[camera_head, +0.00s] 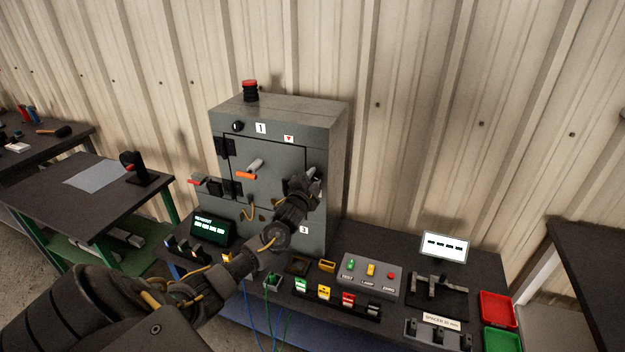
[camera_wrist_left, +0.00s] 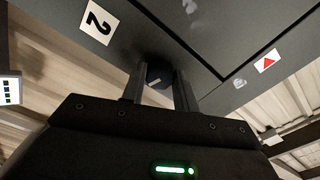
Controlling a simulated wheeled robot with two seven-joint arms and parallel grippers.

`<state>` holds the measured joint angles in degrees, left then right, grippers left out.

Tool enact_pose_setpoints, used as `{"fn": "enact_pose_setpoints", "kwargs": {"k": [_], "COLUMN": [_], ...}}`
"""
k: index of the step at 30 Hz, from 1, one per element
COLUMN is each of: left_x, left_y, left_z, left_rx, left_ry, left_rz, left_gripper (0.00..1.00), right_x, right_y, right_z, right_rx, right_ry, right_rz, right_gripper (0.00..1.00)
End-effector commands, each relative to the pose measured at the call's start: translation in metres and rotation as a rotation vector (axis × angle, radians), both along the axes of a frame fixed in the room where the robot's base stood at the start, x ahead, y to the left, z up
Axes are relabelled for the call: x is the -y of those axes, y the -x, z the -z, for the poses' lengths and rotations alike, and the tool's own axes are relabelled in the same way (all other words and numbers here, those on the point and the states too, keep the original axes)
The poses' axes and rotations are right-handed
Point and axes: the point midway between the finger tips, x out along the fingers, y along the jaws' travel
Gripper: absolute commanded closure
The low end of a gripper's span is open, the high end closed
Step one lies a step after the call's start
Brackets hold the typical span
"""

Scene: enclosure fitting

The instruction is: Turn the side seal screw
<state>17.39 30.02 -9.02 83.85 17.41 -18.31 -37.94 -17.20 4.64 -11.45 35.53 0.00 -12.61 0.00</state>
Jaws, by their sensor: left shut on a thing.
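The grey enclosure (camera_head: 285,121) stands upright on the workbench. Its front door (camera_head: 270,155) has an orange-tipped handle (camera_head: 247,175) and looks closed. My left gripper (camera_head: 311,182) is at the right side of the enclosure's front. In the left wrist view the two fingers (camera_wrist_left: 160,92) are shut around a dark round screw head (camera_wrist_left: 156,74) with a light mark. This side seal screw sits between the label 2 (camera_wrist_left: 98,20) and the red triangle label (camera_wrist_left: 266,62). In the head view the gripper hides the screw. My right gripper is not in view.
A red-topped beacon (camera_head: 250,90) stands on the enclosure. Below it the bench holds a display (camera_head: 209,228), a button box (camera_head: 370,272), several coloured blocks and a black holder (camera_head: 437,292). Red (camera_head: 497,309) and green bins stand at the right. Thin wires hang in front of the bench.

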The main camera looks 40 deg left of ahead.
Motion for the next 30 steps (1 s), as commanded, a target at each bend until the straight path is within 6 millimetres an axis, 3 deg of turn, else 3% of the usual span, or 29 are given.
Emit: {"fn": "enact_pose_setpoints", "kwargs": {"k": [1,6,17,30], "left_x": [0.0,0.0,0.002,0.027], "left_y": [0.0,0.0,0.005,0.076], "left_z": [0.0,0.0,0.001,0.003], "left_rx": [0.001,0.0,0.0,-0.001], "left_ry": [0.0,0.001,0.0,0.001], "left_rz": [0.0,0.0,0.001,0.003], "left_gripper": [0.69,0.48,0.48,0.48], "right_x": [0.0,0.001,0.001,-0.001], "right_y": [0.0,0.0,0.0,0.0], "right_z": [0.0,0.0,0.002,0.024], "right_rx": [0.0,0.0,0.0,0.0], "right_ry": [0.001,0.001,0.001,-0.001], "right_rz": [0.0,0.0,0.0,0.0], "right_gripper": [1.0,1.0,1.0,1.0]}}
